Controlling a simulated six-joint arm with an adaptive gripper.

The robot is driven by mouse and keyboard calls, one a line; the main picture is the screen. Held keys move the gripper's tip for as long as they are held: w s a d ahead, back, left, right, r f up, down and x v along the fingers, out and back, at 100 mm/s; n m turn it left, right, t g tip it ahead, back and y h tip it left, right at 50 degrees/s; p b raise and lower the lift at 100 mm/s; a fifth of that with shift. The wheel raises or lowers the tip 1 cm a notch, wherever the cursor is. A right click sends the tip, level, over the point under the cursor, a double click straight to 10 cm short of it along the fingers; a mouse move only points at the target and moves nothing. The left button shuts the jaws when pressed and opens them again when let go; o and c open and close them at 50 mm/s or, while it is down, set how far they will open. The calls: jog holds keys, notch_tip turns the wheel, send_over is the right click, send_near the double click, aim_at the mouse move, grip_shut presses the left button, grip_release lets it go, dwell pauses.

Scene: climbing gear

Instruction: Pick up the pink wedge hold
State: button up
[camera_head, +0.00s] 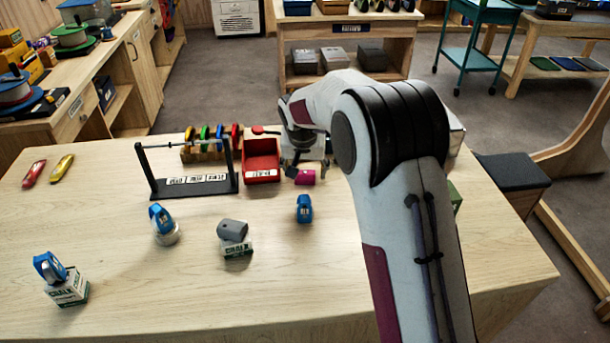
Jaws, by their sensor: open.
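The pink wedge hold (306,178) is a small magenta block lying on the wooden table, just right of the red tray. My gripper (292,172) is open, pointing down close beside the hold's upper left side. Only a small dark part of the gripper shows clearly, so I cannot tell whether a finger touches the hold.
The red tray (262,172) and a black bar rack (188,184) stand left of the hold. A blue device (304,208) stands in front of it. A grey hold (233,230) sits on a chalk box (237,249). The table's front middle is clear.

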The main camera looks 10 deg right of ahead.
aim_at(305, 170)
dwell(0.5)
jog(key=c, duration=1.2)
jog(key=shift+r, duration=0.1)
jog(key=shift+r, duration=4.85)
